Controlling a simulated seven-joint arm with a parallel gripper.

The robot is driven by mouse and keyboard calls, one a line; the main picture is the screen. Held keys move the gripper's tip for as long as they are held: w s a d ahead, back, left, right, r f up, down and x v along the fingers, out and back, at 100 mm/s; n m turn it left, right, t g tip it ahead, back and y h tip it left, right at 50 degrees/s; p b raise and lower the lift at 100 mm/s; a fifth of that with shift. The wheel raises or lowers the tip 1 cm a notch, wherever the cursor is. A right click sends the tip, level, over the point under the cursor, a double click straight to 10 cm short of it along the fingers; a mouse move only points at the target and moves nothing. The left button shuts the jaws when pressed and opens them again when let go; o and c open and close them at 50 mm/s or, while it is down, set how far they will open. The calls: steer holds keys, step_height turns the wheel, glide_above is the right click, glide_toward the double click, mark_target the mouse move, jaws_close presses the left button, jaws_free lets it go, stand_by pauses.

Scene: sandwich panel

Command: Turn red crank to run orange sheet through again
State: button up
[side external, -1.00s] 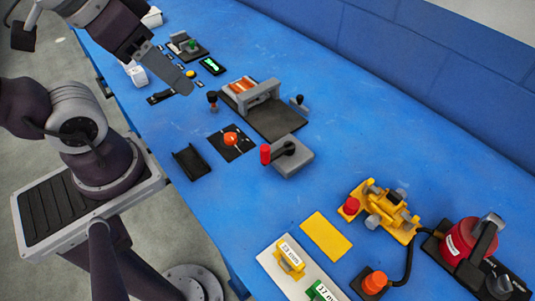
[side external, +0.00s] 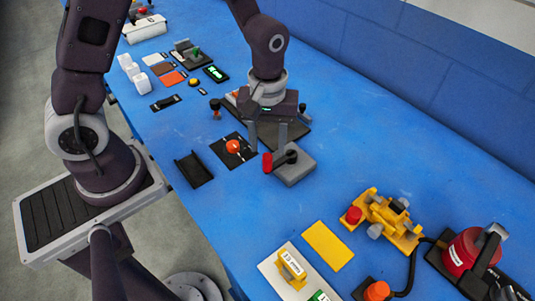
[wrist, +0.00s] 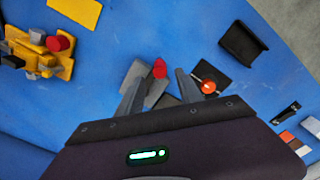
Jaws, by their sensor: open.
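An orange sheet (side external: 173,78) lies flat at the back left among other coloured sheets.
An orange-red knob on a black plate (side external: 233,147) and a black tray (side external: 193,169) lie left of the crank. A yellow device (side external: 383,218), a yellow sheet (side external: 327,245) and a red machine (side external: 470,250) stand at the right. Blue table around the crank's right side is clear.

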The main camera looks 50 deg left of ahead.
mark_target(268, 155)
step_height(268, 155, down, 5)
steer(key=shift+r, duration=0.15)
jaws_close()
stand_by(1.4)
